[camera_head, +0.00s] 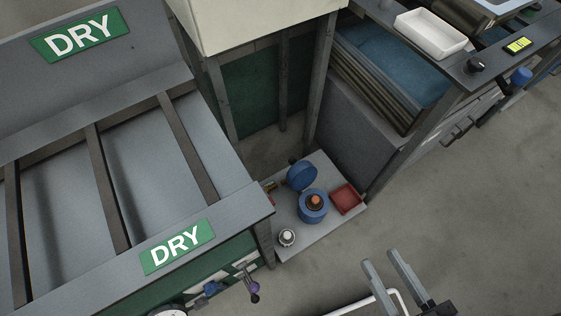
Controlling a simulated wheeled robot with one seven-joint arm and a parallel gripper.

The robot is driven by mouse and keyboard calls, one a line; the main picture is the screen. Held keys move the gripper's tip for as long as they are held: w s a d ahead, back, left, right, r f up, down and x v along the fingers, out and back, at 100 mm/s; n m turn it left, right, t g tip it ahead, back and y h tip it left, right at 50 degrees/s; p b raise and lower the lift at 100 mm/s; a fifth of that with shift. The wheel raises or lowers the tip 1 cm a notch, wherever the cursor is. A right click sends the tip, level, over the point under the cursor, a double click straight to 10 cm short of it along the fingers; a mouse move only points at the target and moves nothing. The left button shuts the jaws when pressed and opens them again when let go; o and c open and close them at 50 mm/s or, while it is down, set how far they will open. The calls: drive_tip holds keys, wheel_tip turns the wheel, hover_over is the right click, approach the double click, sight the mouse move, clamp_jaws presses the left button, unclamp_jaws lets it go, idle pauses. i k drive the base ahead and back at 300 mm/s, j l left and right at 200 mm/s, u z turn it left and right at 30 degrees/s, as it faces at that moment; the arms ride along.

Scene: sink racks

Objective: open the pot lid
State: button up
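A small blue round pot (312,208) stands on a low grey platform between the two workstations. A brown-orange round piece (315,201) shows at its top centre; I cannot tell whether it is a lid knob or something inside. A blue round disc (301,176) sits just behind the pot, tilted; I cannot tell whether it is the pot's lid or whether it is joined to the pot. My gripper (379,258) is at the bottom right, in front of the platform and apart from the pot. Its two grey fingers are spread with nothing between them.
A red square tray (346,198) is right of the pot, and a small silver-white item (286,237) is front left. The grey DRY rack (160,185) borders the left. A counter with a white tray (431,34) borders the right. Floor at right is clear.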

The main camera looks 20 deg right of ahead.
sight(300, 174)
drive_tip(key=i+l+u, duration=0.1)
drive_tip(key=l+u, duration=0.45)
drive_tip(key=u, duration=0.25)
drive_tip(key=l+u, duration=0.4)
drive_tip(key=l, duration=1.85)
